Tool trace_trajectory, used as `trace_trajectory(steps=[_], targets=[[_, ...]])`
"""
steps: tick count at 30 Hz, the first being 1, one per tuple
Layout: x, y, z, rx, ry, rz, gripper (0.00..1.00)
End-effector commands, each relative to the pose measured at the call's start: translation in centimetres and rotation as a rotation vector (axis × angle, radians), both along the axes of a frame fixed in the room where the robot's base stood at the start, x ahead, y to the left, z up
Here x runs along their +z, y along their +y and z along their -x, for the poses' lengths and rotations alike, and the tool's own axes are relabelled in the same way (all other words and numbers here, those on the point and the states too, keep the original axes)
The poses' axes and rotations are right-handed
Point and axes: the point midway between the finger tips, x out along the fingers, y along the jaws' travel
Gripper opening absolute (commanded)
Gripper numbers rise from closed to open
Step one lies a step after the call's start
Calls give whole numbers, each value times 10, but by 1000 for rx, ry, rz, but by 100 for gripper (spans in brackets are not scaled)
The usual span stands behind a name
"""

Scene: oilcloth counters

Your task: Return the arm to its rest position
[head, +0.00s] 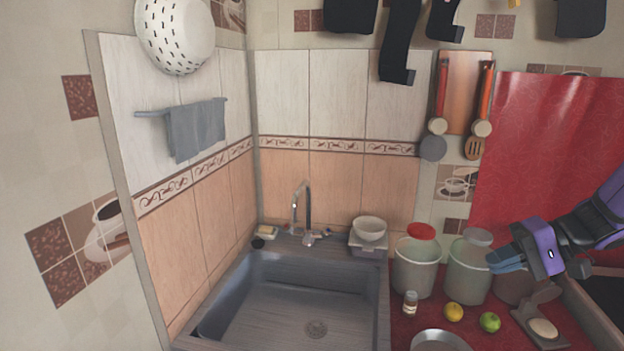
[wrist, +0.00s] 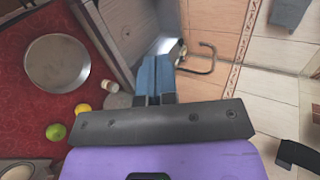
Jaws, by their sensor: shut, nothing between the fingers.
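My gripper (head: 507,261) is at the right of the head view, held in the air in front of the pale green canisters. It is purple and grey with blue fingers. In the wrist view the blue fingers (wrist: 155,72) are pressed together with nothing between them. The purple arm comes in from the right edge of the head view.
A grey sink (head: 300,300) with a faucet (head: 305,212) lies left of the red counter. Utensils hang above.

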Motion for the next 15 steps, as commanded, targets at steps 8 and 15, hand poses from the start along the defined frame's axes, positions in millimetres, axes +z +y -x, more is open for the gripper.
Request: trace_trajectory(steps=[8,15], targets=[[32,37,44,134,52,317,0],[58,51,81,168,27,586,0]])
